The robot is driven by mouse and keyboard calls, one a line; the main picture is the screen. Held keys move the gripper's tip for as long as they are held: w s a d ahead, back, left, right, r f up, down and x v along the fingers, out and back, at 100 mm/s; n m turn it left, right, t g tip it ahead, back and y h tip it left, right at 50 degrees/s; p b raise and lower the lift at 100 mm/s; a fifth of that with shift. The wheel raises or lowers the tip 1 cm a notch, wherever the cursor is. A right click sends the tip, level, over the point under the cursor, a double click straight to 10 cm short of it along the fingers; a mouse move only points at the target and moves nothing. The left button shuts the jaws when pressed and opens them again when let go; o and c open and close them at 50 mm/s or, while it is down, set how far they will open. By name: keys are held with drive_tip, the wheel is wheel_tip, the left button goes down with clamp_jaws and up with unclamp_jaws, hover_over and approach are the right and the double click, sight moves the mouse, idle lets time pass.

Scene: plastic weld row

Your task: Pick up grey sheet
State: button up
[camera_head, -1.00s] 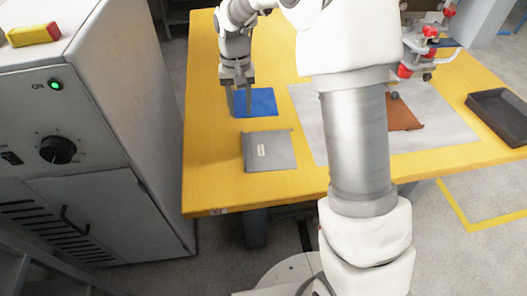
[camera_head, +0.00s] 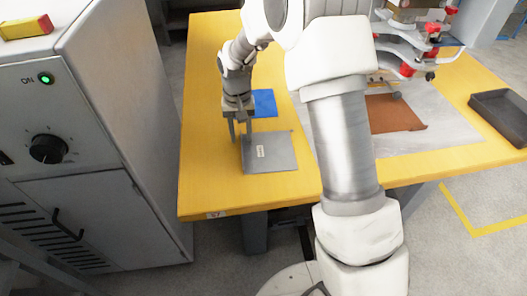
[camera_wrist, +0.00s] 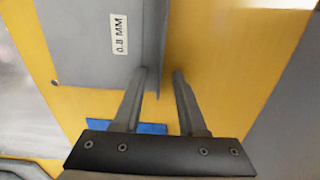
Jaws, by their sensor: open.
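The grey sheet (camera_head: 269,153) lies flat on the yellow table and carries a small white label, which reads "0.8 MM" in the wrist view (camera_wrist: 85,45). My gripper (camera_head: 241,138) is at the sheet's far left corner in the head view. I cannot tell how high the fingertips are above the sheet.
A blue sheet (camera_head: 264,102) lies behind the grey sheet. A brown sheet (camera_head: 394,114) lies on a pale mat (camera_head: 455,126) to the right, under a red-knobbed fixture (camera_head: 432,40). A dark tray (camera_head: 500,113) is at the far right. A grey cabinet (camera_head: 75,150) stands left of the table (camera_head: 205,180).

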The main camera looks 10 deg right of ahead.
clamp_jaws()
idle(1.3)
